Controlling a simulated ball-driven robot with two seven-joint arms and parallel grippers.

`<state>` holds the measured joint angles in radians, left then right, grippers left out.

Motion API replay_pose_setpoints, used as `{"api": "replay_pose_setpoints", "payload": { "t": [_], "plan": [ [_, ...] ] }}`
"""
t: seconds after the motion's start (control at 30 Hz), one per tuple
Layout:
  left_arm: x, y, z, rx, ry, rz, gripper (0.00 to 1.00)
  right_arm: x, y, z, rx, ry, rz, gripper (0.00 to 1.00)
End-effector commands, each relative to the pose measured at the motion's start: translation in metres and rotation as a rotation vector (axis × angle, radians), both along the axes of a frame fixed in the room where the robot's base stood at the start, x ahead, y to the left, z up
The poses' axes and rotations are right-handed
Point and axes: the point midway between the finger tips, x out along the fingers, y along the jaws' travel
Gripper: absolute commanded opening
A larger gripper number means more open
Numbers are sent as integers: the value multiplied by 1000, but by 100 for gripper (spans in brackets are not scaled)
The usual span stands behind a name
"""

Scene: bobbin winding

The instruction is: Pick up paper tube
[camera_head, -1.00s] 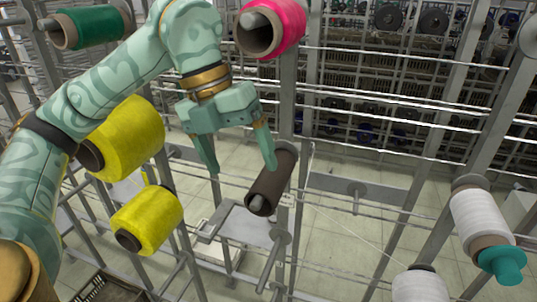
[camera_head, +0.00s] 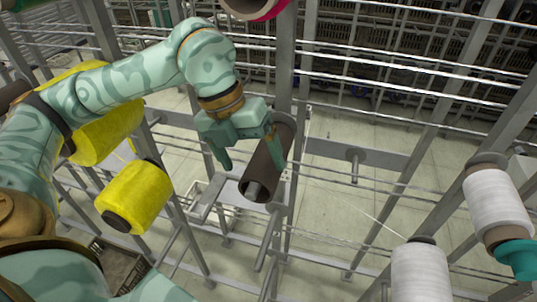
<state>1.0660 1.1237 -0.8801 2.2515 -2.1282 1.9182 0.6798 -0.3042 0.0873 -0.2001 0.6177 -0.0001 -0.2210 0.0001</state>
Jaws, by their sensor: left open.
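A dark brown paper tube (camera_head: 264,168) sits on a metal peg of the rack in the middle of the view, its open end facing down and toward me. My left gripper (camera_head: 253,166) is open. One finger is at the tube's upper right side, overlapping it in the picture, and the other finger is to the left of the tube, apart from it. I cannot tell whether the right finger touches the tube.
Yellow bobbins (camera_head: 136,196) hang on the left. White bobbins (camera_head: 497,202) are at the right, one above a teal cone (camera_head: 518,258). A pink bobbin's edge shows at the top. Metal posts and rails surround the tube. A dark crate (camera_head: 117,268) is at lower left.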

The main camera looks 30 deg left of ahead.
Motion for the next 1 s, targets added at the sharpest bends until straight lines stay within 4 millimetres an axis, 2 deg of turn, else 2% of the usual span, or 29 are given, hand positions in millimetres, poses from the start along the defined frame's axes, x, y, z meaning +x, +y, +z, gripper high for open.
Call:
{"api": "replay_pose_setpoints", "payload": {
  "t": [0.27, 0.4, 0.63, 0.67, 0.83, 1.0],
  "plan": [
    [1, -13, -30, -1, 8, -2, 86, 6, 8, 25, 11, -9, -4, 36],
    [4, -17, -48, 0, 2, 0, 86, 6, 10, 28, 13, -9, -4, 36],
    [4, -18, -52, 0, 0, 0, 86, 6, 9, 27, 12, -10, -5, 36],
    [4, -18, -52, 0, 0, 0, 84, 6, 9, 27, 12, -10, -5, 36],
    [4, -18, -52, 0, 0, 0, 37, 5, 8, 27, 10, -9, -4, 36],
    [5, -18, -52, 0, 0, 0, 37, 5, 5, 27, 7, -9, -2, 36]
  ]
}}
